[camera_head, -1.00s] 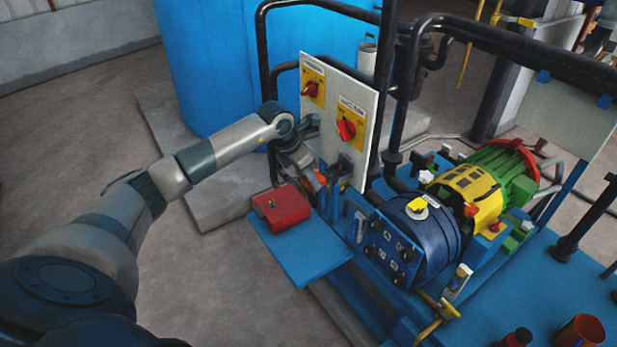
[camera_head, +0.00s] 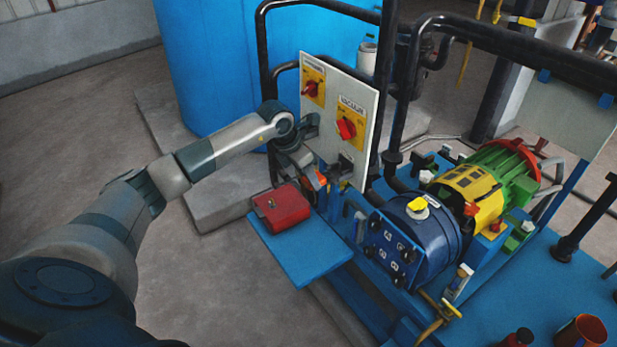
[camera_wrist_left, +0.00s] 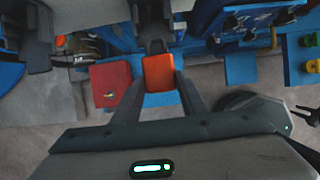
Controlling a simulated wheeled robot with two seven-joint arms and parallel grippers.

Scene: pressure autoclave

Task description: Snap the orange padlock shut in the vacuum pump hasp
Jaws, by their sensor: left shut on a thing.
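My left gripper (camera_head: 313,183) is shut on the orange padlock (camera_wrist_left: 158,73), whose body sits between the two fingers in the left wrist view. In the head view a little of the orange padlock (camera_head: 321,179) shows past the fingers, low beside the panel's bottom edge. The grey control panel (camera_head: 361,111) carries a red VACUUM knob (camera_head: 346,129) on a yellow plate. A dark metal fitting, seemingly the hasp (camera_head: 345,165), stands below that knob, just right of my gripper. I cannot tell whether the shackle is in the hasp.
A red box (camera_head: 282,208) sits on a blue shelf (camera_head: 307,257) just below my left gripper. A second red knob (camera_head: 311,89) is on the panel's left. Black pipes (camera_head: 388,80) and the blue pump housing (camera_head: 428,235) stand to the right. The floor at left is clear.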

